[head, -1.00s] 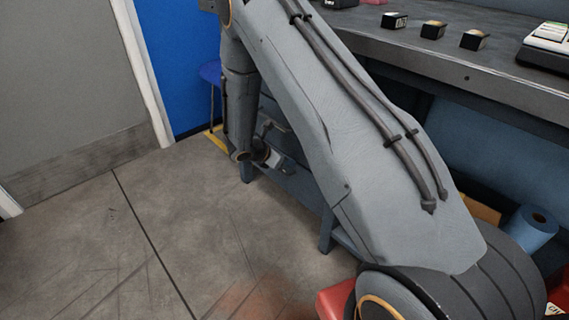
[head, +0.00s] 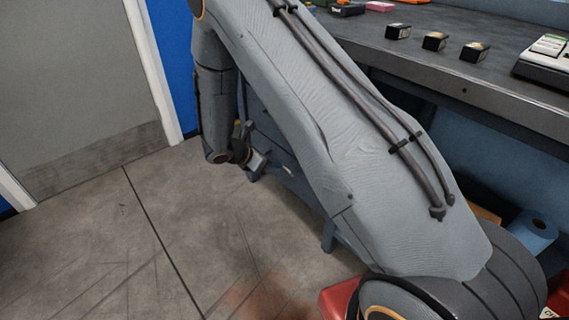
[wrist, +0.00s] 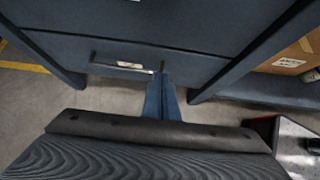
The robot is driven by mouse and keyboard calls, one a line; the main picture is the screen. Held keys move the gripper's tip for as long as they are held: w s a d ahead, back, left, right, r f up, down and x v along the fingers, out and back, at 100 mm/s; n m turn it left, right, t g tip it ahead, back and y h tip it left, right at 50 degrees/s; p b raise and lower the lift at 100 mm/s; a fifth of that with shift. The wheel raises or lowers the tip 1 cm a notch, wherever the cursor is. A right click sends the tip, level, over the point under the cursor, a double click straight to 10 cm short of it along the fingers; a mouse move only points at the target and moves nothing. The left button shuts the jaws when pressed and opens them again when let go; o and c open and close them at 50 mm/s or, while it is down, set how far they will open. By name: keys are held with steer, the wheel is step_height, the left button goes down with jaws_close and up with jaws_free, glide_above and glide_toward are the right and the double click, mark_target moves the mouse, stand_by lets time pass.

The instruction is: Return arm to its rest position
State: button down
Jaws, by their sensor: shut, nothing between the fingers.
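My arm crosses the head view from the lower right up to the top, then bends down to the left. My gripper (head: 259,163) hangs at its far end in front of the bench's blue drawers, above the floor. It looks small there and partly hidden by my wrist. It is shut and holds nothing.
A workbench (head: 500,85) runs along the right, with several small dark boxes (head: 435,41) on top. Its drawer front (wrist: 125,55) is close in the wrist view. A blue paper roll (head: 533,228) sits below. Floor (head: 95,235) is clear at left.

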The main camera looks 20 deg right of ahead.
steer(key=s+a+r+m+g+y, duration=0.1)
steer(key=s+a+r+m+y, duration=0.1)
steer(key=s+a+r+m, duration=0.4)
steer(key=s+a+r+m+g+y, duration=0.1)
steer(key=s+a+r+m+g, duration=0.15)
steer(key=s+r, duration=0.6)
steer(key=s+a+r+m+y, duration=0.2)
steer(key=s+a+r+m, duration=0.1)
steer(key=s, duration=0.4)
steer(key=s+a+r+m+y, duration=0.2)
steer(key=s+a+r+m, duration=0.15)
steer(key=s, duration=0.45)
steer(key=s+a+r+m+y, duration=0.2)
steer(key=s+r+y, duration=0.15)
steer(key=s, duration=0.35)
steer(key=d+r+m+p, duration=0.2)
steer(key=d+r+p, duration=0.5)
steer(key=p, duration=0.5)
steer(key=d+r+m+h+p, duration=0.1)
steer(key=d+r+m+p, duration=0.2)
steer(key=d+r+p, duration=0.5)
step_height(320, 180, up, 5)
steer(key=p, duration=0.5)
steer(key=shift+s+d+f+m, duration=0.15)
steer(key=shift+s+f+m, duration=0.05)
steer(key=shift+m, duration=0.1)
